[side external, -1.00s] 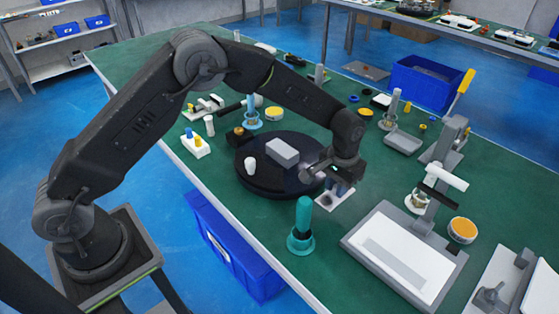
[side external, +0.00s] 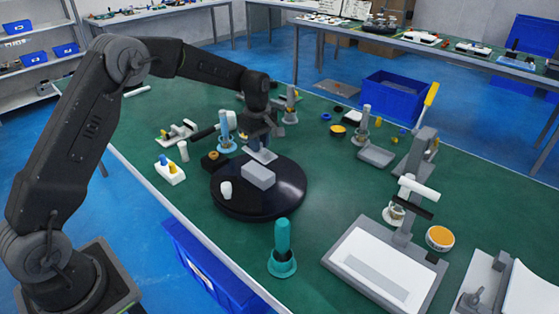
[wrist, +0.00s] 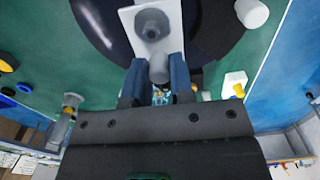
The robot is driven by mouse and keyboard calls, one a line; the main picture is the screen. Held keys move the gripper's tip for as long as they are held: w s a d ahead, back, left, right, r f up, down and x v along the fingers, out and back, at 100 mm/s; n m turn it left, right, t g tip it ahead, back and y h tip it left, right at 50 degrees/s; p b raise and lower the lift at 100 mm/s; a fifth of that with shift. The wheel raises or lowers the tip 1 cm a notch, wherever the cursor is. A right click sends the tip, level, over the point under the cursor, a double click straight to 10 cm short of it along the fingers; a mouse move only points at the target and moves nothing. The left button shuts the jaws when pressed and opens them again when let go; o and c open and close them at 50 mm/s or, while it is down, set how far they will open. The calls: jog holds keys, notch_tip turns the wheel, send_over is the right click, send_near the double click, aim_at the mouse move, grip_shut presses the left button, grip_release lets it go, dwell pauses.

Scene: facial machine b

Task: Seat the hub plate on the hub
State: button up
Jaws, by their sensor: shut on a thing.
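The hub plate (wrist: 130,18) is a flat white plate with a round grey feature and a grey knob (wrist: 158,68). My gripper (wrist: 157,74) is shut on the knob, between its blue fingers. In the side view, my gripper (side external: 261,144) holds the plate (side external: 264,155) over the back part of a round black disc (side external: 240,208). The plate appears above and just behind a grey block (side external: 258,175) on the disc. I cannot tell for certain which part is the hub. Contact below the plate is hidden.
A white cup (side external: 226,190) stands on the disc's left part. A blue-and-white stand (side external: 226,132) and a small dark box with an orange top (side external: 214,160) are close by on the left. A teal bottle (side external: 282,249) stands in front. Green table to the disc's right is clear.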

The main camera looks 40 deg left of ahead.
aim_at(258, 170)
jog(key=shift+a+r+n, duration=0.2)
jog(key=shift+a+n, duration=0.2)
jog(key=shift+a, duration=0.1)
jog(key=shift+f, duration=3.3)
jog(key=shift+f, duration=0.25)
jog(key=o, duration=0.9)
